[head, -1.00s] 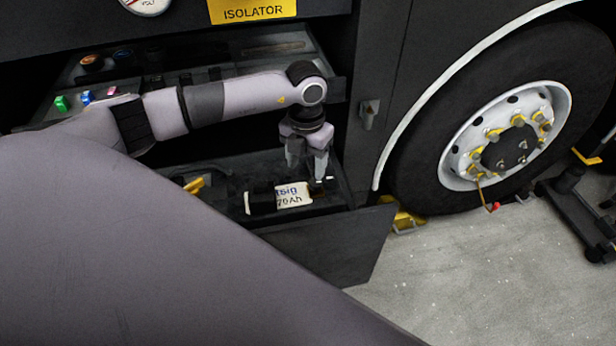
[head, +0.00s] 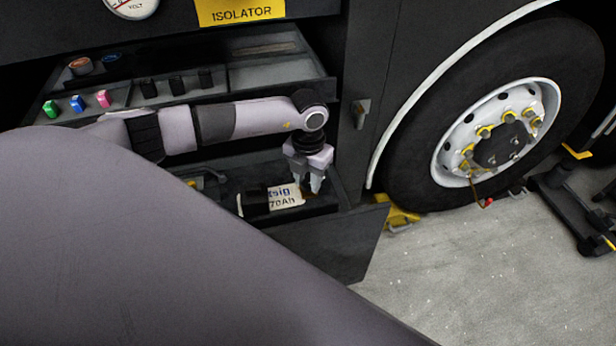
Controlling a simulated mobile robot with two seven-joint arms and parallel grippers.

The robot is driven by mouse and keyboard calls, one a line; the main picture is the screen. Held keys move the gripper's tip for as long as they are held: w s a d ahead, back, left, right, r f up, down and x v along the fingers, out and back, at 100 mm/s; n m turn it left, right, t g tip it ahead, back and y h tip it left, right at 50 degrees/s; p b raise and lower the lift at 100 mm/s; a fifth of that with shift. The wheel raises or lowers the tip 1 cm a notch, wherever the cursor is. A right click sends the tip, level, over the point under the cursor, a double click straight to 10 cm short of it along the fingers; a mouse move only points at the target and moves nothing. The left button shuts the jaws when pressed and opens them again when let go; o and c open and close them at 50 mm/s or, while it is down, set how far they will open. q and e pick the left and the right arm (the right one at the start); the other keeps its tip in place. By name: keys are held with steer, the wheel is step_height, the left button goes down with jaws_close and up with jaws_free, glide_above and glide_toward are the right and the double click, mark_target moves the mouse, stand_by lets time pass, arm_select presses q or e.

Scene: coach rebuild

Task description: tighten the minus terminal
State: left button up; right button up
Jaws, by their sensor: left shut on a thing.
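The battery (head: 287,196), with a white label reading "70Ah", sits in the low open compartment of the coach. My left gripper (head: 307,189) reaches down over the battery's right end, pointing downward. It is shut on a small terminal there. The fingers and the shadow hide most of that terminal, and its plus or minus mark cannot be read. My right gripper is not in view.
Above is a tray (head: 232,107) with green, blue and pink pieces and several black ones. A lowered flap (head: 350,243) fronts the compartment. A yellow chock (head: 400,215) and a wheel (head: 500,142) stand right. My own arm blocks the lower left.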

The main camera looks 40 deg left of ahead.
arm_select(q)
steer(key=shift+m, duration=0.3)
steer(key=m+b, duration=0.3)
steer(key=m, duration=0.1)
steer(key=shift+f+m, duration=0.15)
steer(key=shift+m, duration=0.15)
steer(key=m+b, duration=0.3)
steer(key=m, duration=0.2)
steer(key=m+b, duration=0.2)
steer(key=m, duration=0.2)
steer(key=shift+w, duration=0.1)
steer(key=shift+m+b, duration=1)
steer(key=shift+m, duration=0.9)
steer(key=shift+r, duration=0.2)
steer(key=o, duration=1)
steer(key=shift+o, duration=0.2)
